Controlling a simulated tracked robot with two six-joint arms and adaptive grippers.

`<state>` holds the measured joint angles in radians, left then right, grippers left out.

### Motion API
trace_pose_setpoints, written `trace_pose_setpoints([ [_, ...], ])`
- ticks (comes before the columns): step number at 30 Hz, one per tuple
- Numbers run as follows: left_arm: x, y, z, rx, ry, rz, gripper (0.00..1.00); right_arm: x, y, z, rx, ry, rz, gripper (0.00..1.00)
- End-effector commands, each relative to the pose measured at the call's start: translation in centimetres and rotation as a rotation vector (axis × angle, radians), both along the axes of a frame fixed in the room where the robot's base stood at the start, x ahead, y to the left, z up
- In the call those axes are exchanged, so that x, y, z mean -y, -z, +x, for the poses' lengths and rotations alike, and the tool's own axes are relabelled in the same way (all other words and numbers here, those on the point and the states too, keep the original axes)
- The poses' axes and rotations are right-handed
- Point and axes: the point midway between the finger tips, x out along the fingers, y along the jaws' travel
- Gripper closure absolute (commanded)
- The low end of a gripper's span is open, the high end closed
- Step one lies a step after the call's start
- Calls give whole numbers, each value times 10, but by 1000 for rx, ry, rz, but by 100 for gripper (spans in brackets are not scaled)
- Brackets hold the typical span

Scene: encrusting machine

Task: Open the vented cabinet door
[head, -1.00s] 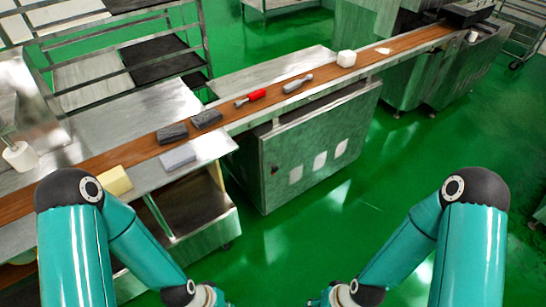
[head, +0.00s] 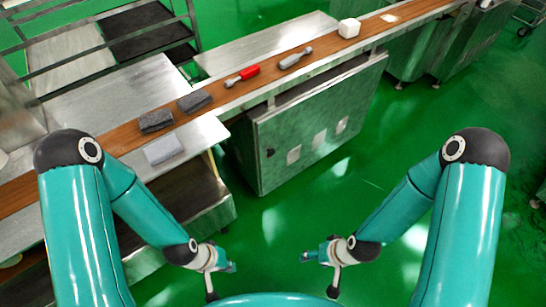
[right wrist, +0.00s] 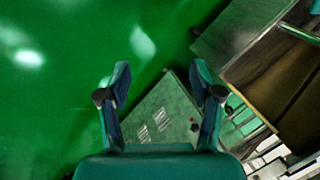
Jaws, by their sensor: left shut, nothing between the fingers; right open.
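The metal cabinet (head: 275,180) stands under the conveyor in the head view. A small dark latch (head: 270,152) sits near the door's left edge. The door and vents also show, turned, in the right wrist view (right wrist: 160,115), between the fingers and apart from them. My left gripper (head: 228,267) is shut and empty, low in the picture in front of the cabinet. My right gripper (head: 312,256) is open and empty, also short of the cabinet; its spread fingers show in the right wrist view (right wrist: 161,85).
The brown conveyor (head: 225,98) above the cabinet carries dark blocks (head: 156,121), a red-handled tool (head: 243,76), a grey tool (head: 295,58) and a white block (head: 349,28). A metal table (head: 195,205) stands left. Green floor (head: 400,150) is clear right of the cabinet.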

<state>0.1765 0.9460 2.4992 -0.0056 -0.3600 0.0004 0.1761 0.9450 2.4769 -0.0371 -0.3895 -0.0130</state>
Motion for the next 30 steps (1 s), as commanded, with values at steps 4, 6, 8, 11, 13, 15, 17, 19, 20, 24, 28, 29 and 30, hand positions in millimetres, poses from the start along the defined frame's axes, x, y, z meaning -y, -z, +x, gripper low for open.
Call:
trace_pose_setpoints([
  [4, 0, 53, 0, 0, 0, 0, 100, 6, 51, 49, 169, -54, -6, 35],
  [6, 0, 81, 0, -1, 0, 0, 100, 6, 73, 80, 283, -93, -11, 35],
  [8, 0, 106, 0, -1, 0, 0, 100, 6, 90, 109, 394, -130, -17, 35],
  [11, 0, 148, 0, -1, 0, 0, 100, 5, 114, 159, 592, -195, -31, 35],
  [13, 0, 177, 0, -1, 0, 0, 100, 4, 125, 191, 729, -241, -43, 35],
  [15, 0, 205, 0, 0, 0, 0, 100, 2, 133, 220, 867, -286, -58, 35],
  [17, 0, 230, 0, 0, 0, 0, 100, 1, 139, 242, 984, -326, -69, 35],
  [19, 0, 257, 0, 0, 0, 0, 100, -2, 143, 265, 1117, -370, -86, 35],
  [20, 0, 268, 0, 0, 0, 0, 100, -3, 144, 273, 1172, -389, -92, 35],
  [24, 0, 312, 0, 0, 0, 0, 100, -8, 144, 302, 1398, -467, -120, 35],
  [28, 0, 337, 0, 0, 0, 0, 100, -12, 139, 315, 1544, -518, -139, 35],
  [29, 0, 340, 0, 0, 0, 0, 100, -13, 138, 316, 1568, -526, -141, 35],
  [30, 0, 344, 0, 0, 0, 0, 100, -13, 137, 318, 1594, -534, -145, 35],
])
